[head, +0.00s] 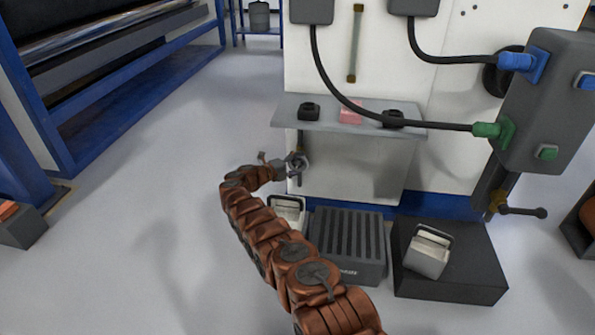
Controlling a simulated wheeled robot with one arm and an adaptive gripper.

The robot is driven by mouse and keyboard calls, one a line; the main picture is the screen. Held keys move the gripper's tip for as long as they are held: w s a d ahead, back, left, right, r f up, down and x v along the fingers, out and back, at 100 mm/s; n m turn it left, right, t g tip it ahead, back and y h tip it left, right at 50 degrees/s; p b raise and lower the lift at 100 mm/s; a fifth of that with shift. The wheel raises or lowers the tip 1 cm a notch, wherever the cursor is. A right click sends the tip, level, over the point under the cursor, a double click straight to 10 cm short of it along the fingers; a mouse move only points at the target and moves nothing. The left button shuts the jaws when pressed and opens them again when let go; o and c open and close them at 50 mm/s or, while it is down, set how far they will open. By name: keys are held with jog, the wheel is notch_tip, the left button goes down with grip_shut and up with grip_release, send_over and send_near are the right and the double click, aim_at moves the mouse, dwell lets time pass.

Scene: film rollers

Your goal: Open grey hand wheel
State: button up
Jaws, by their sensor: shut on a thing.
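The grey hand wheel (299,161) is small and sits at the left edge of the white machine front, just below the grey shelf. My gripper (288,168) is at the wheel's left side, at the end of my copper-coloured arm. It is shut on the wheel. The fingers and part of the wheel overlap, so the exact grip is hard to make out.
The grey shelf (290,112) juts out above the wheel, with two black knobs and a pink block on it. Below stand a ribbed grey box (347,240) and a dark box (470,275) bearing a pale container (428,252). Open floor lies left.

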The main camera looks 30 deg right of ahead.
jog(key=shift+w+n+b, duration=0.1)
jog(key=shift+n+b, duration=0.2)
jog(key=shift+b, duration=0.15)
jog(key=o, duration=1)
jog(key=shift+a, duration=0.2)
jog(key=a, duration=1.1)
jog(key=shift+s+a+r, duration=0.35)
jog(key=shift+s+r, duration=0.1)
